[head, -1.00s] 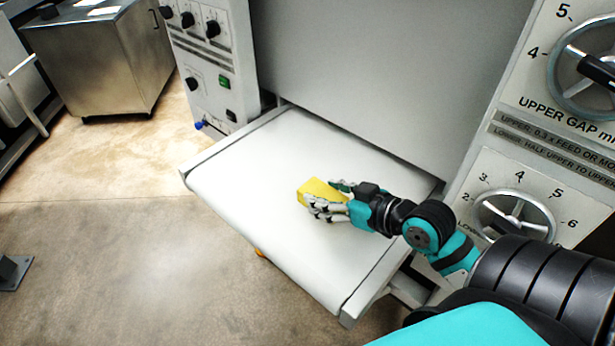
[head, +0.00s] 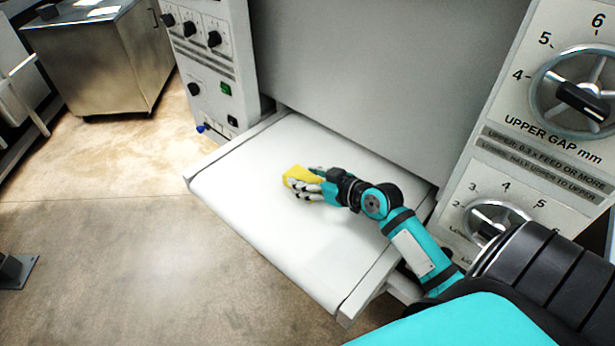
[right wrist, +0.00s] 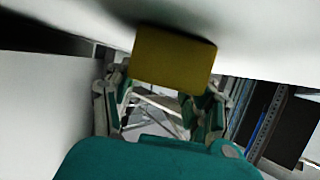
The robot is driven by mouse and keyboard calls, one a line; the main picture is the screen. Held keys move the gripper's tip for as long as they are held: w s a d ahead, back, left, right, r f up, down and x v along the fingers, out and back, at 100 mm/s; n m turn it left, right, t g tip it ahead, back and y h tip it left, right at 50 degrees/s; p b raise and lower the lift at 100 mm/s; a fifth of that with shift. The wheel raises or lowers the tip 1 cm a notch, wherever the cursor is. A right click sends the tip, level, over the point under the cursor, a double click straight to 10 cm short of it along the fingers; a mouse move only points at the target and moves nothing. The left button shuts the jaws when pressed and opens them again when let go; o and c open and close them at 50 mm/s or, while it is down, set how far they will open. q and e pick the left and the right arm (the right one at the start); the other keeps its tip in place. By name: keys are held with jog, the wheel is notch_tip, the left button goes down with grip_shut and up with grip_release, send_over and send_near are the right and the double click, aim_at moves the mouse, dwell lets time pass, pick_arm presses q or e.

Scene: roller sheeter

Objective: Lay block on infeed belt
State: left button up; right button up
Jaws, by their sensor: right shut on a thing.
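A yellow block (head: 297,176) is at the fingers of my right gripper (head: 305,184), over the middle of the white infeed belt (head: 262,235). My right gripper is shut on the block. In the right wrist view the yellow block (right wrist: 172,58) sits between the two fingers, with the white belt surface close by it. I cannot tell whether the block touches the belt. The gripper hides the block's right side in the head view. My left gripper is not in view.
A grey machine panel (head: 385,80) rises behind the belt. A control panel with knobs (head: 214,75) stands at left, and the upper gap handwheel (head: 575,125) and a lower dial are at right. A metal cabinet (head: 95,60) is farther off. The belt around the block is clear.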

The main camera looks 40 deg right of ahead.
jog(key=o, duration=1.5)
jog(key=shift+f, duration=0.1)
jog(key=shift+s, duration=0.1)
jog(key=b+v, duration=0.2)
jog(key=v, duration=0.8)
jog(key=shift+s+d+b, duration=0.1)
jog(key=shift+s+b, duration=0.15)
jog(key=shift+b, duration=0.1)
jog(key=shift+v, duration=0.75)
jog(key=shift+r, duration=0.25)
